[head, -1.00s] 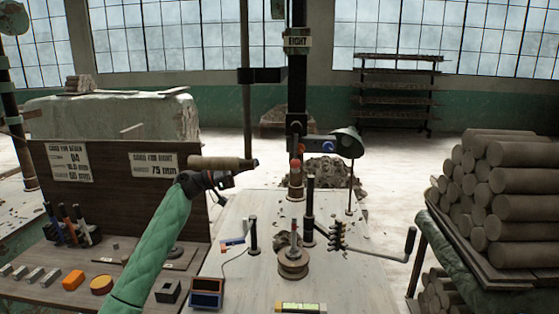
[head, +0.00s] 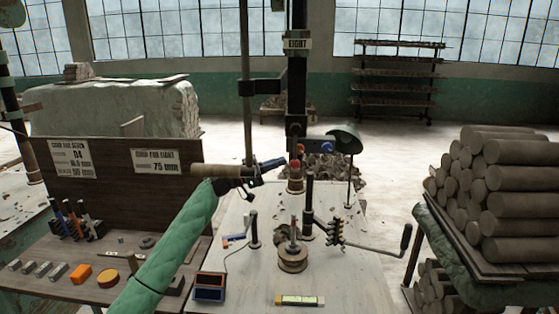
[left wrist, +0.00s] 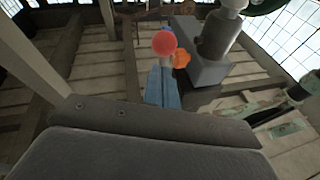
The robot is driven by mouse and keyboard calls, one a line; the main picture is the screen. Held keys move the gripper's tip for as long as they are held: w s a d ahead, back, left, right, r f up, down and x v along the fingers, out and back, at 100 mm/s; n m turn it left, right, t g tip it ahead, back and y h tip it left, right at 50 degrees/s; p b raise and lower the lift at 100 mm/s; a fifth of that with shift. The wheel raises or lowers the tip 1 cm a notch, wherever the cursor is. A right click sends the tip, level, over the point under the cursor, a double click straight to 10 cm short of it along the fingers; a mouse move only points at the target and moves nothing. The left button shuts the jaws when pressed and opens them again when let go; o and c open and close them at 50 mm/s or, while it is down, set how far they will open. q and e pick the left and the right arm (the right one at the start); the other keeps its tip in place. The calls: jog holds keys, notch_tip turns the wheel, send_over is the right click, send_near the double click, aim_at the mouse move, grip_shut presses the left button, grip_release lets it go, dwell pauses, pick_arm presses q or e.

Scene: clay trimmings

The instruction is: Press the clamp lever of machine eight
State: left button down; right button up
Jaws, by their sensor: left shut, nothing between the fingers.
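Machine eight (head: 297,100) is a dark upright column with an EIGHT sign (head: 297,43) near its top. A small red knob (head: 301,148) shows at its front, and a round red ball (left wrist: 164,43) shows in the left wrist view; I cannot tell for certain which part is the clamp lever. My left gripper (head: 273,163) is shut and empty, just left of the column and the red knob. In the left wrist view its blue fingertips (left wrist: 163,85) point at the red ball and overlap its lower side; contact cannot be told. My right gripper is not in view.
A crank handle (head: 375,250) sticks out right of the bench (head: 335,280). Stacked clay cylinders (head: 500,190) fill the right side. A board with signs (head: 120,190) stands at left behind small tools.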

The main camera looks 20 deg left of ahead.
pick_arm(q)
jog(key=shift+w+d+f, duration=0.25)
jog(key=shift+d, duration=0.1)
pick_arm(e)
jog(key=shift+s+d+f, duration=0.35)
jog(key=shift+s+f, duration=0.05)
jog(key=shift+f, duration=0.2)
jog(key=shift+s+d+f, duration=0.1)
